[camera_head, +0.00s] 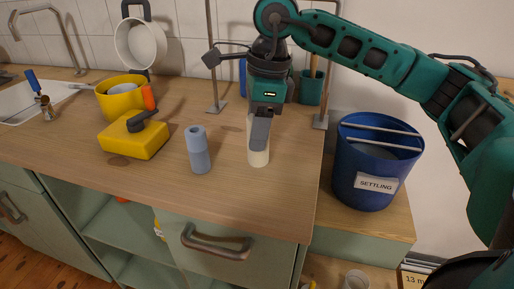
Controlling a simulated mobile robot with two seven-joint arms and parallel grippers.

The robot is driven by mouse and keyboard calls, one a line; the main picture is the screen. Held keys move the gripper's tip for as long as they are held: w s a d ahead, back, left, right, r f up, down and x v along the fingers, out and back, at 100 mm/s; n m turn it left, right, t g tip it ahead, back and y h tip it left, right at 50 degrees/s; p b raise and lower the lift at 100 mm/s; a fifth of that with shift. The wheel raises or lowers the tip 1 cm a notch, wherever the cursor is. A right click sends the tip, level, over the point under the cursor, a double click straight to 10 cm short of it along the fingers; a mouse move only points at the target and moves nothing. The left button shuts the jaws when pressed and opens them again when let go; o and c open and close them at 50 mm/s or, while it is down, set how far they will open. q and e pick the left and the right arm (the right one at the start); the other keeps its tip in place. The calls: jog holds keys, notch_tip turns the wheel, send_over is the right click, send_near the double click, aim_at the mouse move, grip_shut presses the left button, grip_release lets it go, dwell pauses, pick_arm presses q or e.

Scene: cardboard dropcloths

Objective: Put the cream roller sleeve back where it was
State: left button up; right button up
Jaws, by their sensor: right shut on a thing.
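The cream roller sleeve (258,157) is upright at the right part of the wooden worktop (110,185). My right gripper (260,135) comes down over it from above and is shut on its upper part. The sleeve's lower end shows below the fingers; I cannot tell whether it touches the worktop or hangs just above it. A blue-grey roller sleeve (199,150) stands upright to the left of it, apart from the gripper. My left gripper is not in view.
A yellow block-shaped container (130,143) and a yellow pot (120,104) stand at the left, near the sink (50,103). A blue bucket labelled SETTLING (355,185) stands right of the worktop edge. Metal posts rise behind my gripper. The worktop's front is clear.

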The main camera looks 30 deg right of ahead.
aim_at(255, 159)
notch_tip(255, 159, down, 4)
jog(key=shift+f+b, duration=0.1)
jog(key=shift+b, duration=0.2)
jog(key=shift+f, duration=0.2)
jog(key=o, duration=1.1)
jog(key=shift+r, duration=0.1)
